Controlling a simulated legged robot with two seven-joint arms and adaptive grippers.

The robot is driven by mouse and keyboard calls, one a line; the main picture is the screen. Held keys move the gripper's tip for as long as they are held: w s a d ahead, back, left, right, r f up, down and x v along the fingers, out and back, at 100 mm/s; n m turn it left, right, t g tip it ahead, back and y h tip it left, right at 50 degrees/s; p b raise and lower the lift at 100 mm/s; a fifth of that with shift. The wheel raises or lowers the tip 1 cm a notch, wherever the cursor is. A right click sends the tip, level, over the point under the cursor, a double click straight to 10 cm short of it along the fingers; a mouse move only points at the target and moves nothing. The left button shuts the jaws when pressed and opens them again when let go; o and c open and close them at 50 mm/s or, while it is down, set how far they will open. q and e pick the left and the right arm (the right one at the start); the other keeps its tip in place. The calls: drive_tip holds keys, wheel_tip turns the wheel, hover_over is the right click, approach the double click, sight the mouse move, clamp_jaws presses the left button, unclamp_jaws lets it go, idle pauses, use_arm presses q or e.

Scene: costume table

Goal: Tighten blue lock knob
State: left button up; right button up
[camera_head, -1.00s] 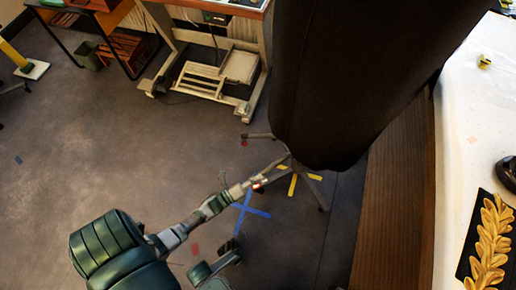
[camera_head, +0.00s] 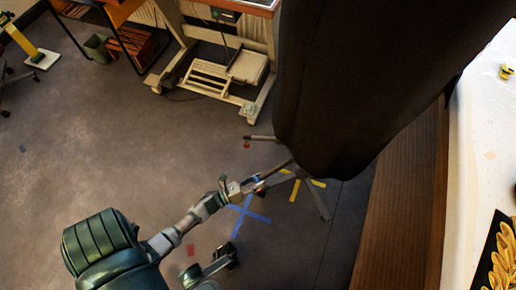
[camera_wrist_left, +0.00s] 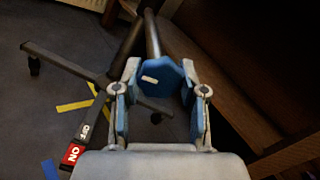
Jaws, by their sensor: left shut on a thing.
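A blue lock knob (camera_wrist_left: 165,82) with a small white mark shows in the left wrist view, on a dark pole stand (camera_wrist_left: 152,38). My left gripper (camera_wrist_left: 160,92) is shut on the knob, one finger on each side of it. In the head view my left gripper (camera_head: 258,184) reaches from the lower left to the stand's base, just below a large dark garment form (camera_head: 360,80). The knob cannot be made out clearly in the head view.
Stand legs (camera_head: 318,202) spread over the floor near yellow and blue tape (camera_head: 242,212). A wooden-sided table (camera_head: 400,200) with a white top (camera_head: 480,150) is at the right. A pale wheeled frame (camera_head: 225,75) stands at the back. Open floor lies at the left.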

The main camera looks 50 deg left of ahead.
use_arm(q)
drive_tip(key=shift+s+d+f, duration=0.1)
drive_tip(key=shift+s+f, duration=0.05)
drive_tip(key=shift+f, duration=0.2)
drive_tip(key=o, duration=1.1)
drive_tip(key=shift+r, duration=0.15)
drive_tip(key=v, duration=1.2)
drive_tip(key=shift+o, duration=0.3)
